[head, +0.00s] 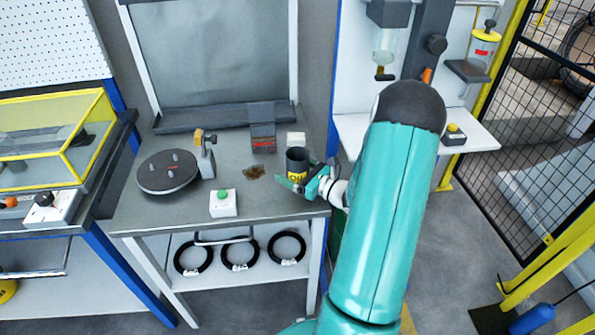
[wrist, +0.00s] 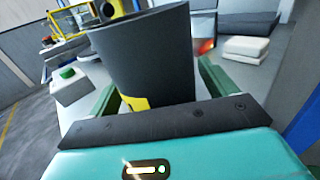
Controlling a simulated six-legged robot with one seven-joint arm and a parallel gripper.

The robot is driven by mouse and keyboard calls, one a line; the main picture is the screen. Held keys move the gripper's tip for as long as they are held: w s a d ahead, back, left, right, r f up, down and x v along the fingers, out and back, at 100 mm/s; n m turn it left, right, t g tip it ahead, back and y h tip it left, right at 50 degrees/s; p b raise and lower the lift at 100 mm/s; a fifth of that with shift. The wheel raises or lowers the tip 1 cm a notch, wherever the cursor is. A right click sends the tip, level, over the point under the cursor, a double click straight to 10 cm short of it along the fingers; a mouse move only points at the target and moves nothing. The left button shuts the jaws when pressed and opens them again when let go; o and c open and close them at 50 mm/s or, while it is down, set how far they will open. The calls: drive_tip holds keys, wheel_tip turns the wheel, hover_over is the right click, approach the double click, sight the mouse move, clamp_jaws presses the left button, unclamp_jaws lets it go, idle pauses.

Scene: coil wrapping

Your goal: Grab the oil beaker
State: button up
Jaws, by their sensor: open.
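The oil beaker (head: 298,162) is a dark grey cup with a yellow label, standing upright near the right end of the grey workbench (head: 135,215). In the wrist view the beaker (wrist: 150,60) fills the middle, with part of its yellow label showing low on it. My gripper (head: 296,183) is at the beaker, reaching in from the right at bench level. Its green fingers show on both sides of the beaker in the wrist view. The jaws are open; any contact is hard to tell. The beaker's base is hidden behind my gripper in the wrist view.
A box with a green button (head: 223,203), a brown oil spill (head: 255,172), a round turntable (head: 168,172) and a dark grey block (head: 263,138) are left of the beaker. A white block (head: 296,139) stands behind it. Several black coils (head: 240,253) lie on the lower shelf.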

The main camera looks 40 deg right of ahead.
drive_tip(key=shift+w, duration=0.15)
drive_tip(key=shift+c, duration=0.4)
drive_tip(key=c, duration=1.1)
drive_tip(key=shift+r, duration=0.15)
drive_tip(key=shift+c, duration=0.2)
